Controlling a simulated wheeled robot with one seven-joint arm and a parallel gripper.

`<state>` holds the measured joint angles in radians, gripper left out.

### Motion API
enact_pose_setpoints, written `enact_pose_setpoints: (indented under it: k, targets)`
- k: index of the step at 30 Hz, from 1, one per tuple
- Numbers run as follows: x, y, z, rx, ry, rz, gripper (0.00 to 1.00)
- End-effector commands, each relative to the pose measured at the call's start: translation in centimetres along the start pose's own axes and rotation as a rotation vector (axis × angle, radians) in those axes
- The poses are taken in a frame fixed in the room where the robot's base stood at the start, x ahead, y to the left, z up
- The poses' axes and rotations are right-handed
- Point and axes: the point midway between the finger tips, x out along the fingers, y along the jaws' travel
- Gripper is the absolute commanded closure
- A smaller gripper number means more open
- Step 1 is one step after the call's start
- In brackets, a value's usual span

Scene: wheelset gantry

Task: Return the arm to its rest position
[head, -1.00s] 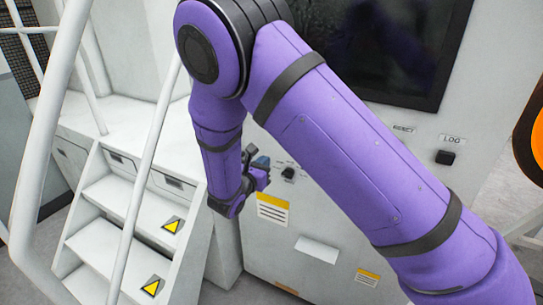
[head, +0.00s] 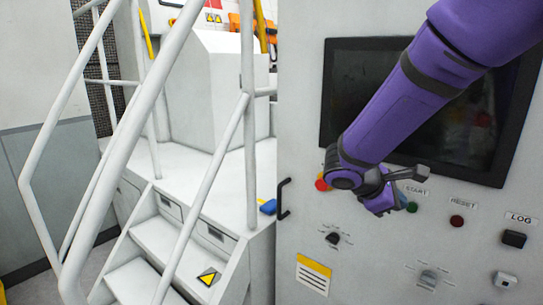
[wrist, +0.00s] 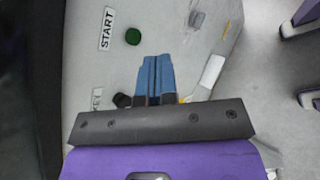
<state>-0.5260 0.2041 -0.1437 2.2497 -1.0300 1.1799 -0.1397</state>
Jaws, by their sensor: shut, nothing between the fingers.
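My purple arm (head: 400,110) reaches in from the upper right, across the dark screen of the control panel. My gripper (head: 402,199) is in front of the panel, just below the screen and close to the green START button (head: 412,207). In the wrist view the blue fingers of my gripper (wrist: 153,78) are together with nothing between them. The green button (wrist: 133,36) is a little ahead and to their left there. I cannot tell how far the fingertips are from the panel.
The panel has a dark screen (head: 470,125), a dark red RESET button (head: 457,221), a black selector knob (head: 333,239) and a black LOG button (head: 514,239). White steps (head: 165,240) with a white handrail (head: 125,130) stand on the left.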

Motion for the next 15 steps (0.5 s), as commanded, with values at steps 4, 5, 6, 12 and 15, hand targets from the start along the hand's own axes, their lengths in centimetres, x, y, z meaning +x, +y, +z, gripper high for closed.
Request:
enact_pose_setpoints:
  k: [4, 5, 6, 12, 15]
  targets:
    - [-0.2, -1.7, 4.5, 0.181, 0.089, -0.131, 1.00]
    - [-0.3, -2.0, 5.2, 0.216, 0.107, -0.155, 1.00]
    - [-0.5, -2.5, 6.2, 0.263, 0.132, -0.188, 1.00]
    - [-1.6, -5.3, 10.6, 0.501, 0.255, -0.337, 1.00]
    - [-2.4, -6.8, 12.4, 0.619, 0.320, -0.403, 1.00]
